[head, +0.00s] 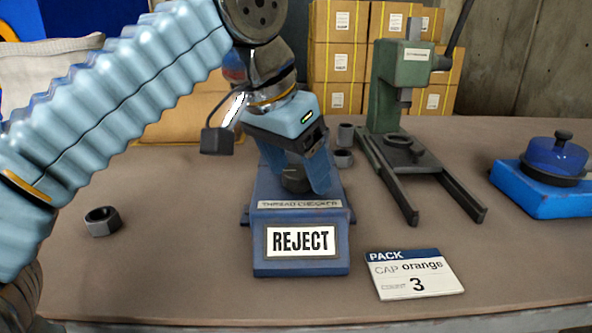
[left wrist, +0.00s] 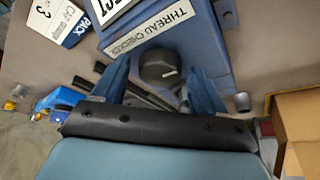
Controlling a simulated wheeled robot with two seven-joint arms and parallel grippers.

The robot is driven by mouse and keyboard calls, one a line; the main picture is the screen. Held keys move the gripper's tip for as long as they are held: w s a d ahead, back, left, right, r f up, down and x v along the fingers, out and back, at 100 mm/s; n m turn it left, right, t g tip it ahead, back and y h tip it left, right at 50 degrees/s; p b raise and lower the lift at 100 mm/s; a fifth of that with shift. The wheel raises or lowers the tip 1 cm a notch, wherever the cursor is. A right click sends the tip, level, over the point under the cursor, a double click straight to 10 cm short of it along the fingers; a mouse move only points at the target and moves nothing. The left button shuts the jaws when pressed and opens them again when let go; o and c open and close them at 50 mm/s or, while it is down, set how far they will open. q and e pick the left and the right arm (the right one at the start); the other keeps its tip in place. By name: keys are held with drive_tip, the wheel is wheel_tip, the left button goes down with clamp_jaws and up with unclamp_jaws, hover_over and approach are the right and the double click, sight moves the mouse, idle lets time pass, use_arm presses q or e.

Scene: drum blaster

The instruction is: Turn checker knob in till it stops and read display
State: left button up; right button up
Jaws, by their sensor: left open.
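The blue thread checker (head: 300,228) stands on the table, and its front display (head: 300,240) reads REJECT. Its dark round knob (head: 296,180) sits on top behind the label, partly hidden by my gripper in the head view. In the left wrist view the knob (left wrist: 158,68) shows a light mark on its face. My left gripper (head: 300,182) is over the checker with its fingers pointing down. In the left wrist view the left gripper (left wrist: 160,88) is open, with one finger on each side of the knob and gaps showing. My right gripper is not in view.
A green press (head: 402,85) with two long rails stands right of the checker. A hex nut (head: 102,221) lies left. A blue device (head: 548,180) stands far right. Boxes (head: 336,50) are stacked behind.

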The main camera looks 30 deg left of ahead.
use_arm(q)
drive_tip(key=c, duration=1)
drive_tip(key=shift+d+r+n+y+p, duration=0.1)
drive_tip(key=shift+r+n+y+p, duration=0.3)
drive_tip(key=shift+n+p, duration=0.7)
drive_tip(key=shift+c, duration=0.2)
drive_tip(key=shift+f+n+y+p, duration=0.15)
drive_tip(key=shift+n+y+p, duration=0.15)
drive_tip(key=shift+n+p, duration=0.5)
drive_tip(key=shift+f+n, duration=0.2)
drive_tip(key=shift+n, duration=0.1)
drive_tip(key=o, duration=1)
drive_tip(key=shift+o, duration=0.2)
